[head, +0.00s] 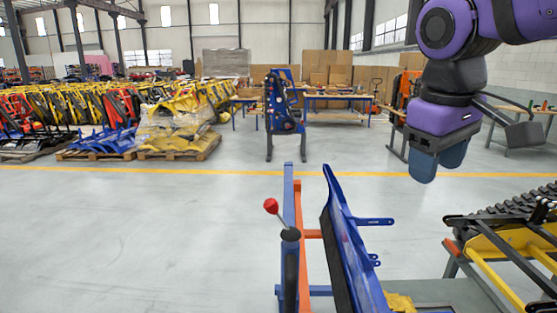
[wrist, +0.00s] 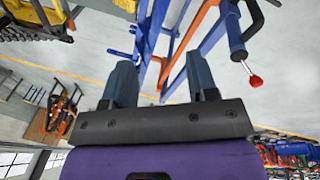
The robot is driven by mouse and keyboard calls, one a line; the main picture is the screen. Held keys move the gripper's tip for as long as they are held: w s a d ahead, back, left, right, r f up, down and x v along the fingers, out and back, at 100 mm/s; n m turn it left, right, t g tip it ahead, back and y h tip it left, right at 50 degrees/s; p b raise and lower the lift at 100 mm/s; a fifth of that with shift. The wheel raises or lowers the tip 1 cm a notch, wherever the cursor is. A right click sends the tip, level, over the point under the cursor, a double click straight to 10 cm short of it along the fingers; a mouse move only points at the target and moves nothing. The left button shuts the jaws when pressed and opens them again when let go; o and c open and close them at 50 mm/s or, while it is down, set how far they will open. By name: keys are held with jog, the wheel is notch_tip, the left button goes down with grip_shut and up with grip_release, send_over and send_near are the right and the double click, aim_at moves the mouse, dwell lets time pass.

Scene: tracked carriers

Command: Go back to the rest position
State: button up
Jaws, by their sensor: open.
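My gripper (head: 440,165) hangs from my purple arm at the upper right of the head view, fingers pointing down, above open floor. In the wrist view its two dark blue-grey fingers (wrist: 159,84) stand apart with nothing between them. Behind the fingers in that view are the blue and orange bars of a frame (wrist: 185,45). The gripper looks clear of it. In the head view this blue frame (head: 345,235) stands at the bottom centre, to the lower left of my gripper.
A lever with a red knob (head: 271,206) rises beside the frame. A yellow tracked carrier (head: 510,235) stands at the right. A blue stand (head: 284,115) and workbenches (head: 335,98) are farther back. Pallets of yellow parts (head: 180,125) are at the left. The left floor is free.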

jog(key=s+d+f+m+t+y, duration=0.1)
jog(key=s+d+f+m+t, duration=0.2)
jog(key=s+d+f+m, duration=0.2)
jog(key=s+d, duration=0.2)
jog(key=s, duration=0.2)
jog(key=shift+d, duration=0.4)
dwell(1.3)
